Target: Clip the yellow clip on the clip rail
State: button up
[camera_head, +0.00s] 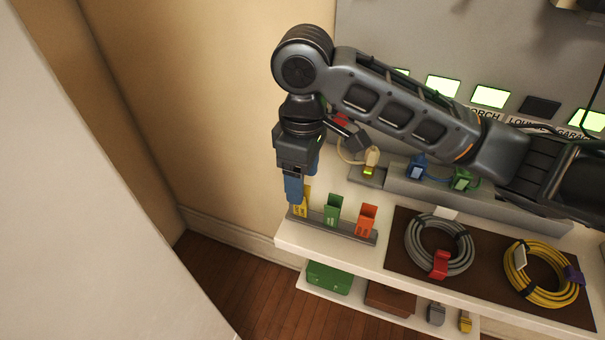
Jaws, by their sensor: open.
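The yellow clip (304,204) stands upright at the left end of the grey clip rail (350,234), near the shelf's front left corner. I cannot tell whether it is fully seated on the rail. My gripper (294,192) points down with open blue fingers at the yellow clip, overlapping its upper left part in the picture. The near finger hides part of the clip, and I cannot tell whether they touch. A green clip (333,210) and an orange clip (367,220) stand on the same rail to the right.
A brown mat (398,255) holds a grey cable coil (411,237) and a yellow cable coil (515,280). Behind, a grey ledge (400,187) carries colored plugs. A lower shelf holds a green box (328,278). A pale wall edge (90,200) fills the left.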

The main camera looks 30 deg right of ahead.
jog(key=shift+r+p, duration=0.9)
jog(key=shift+r, duration=0.2)
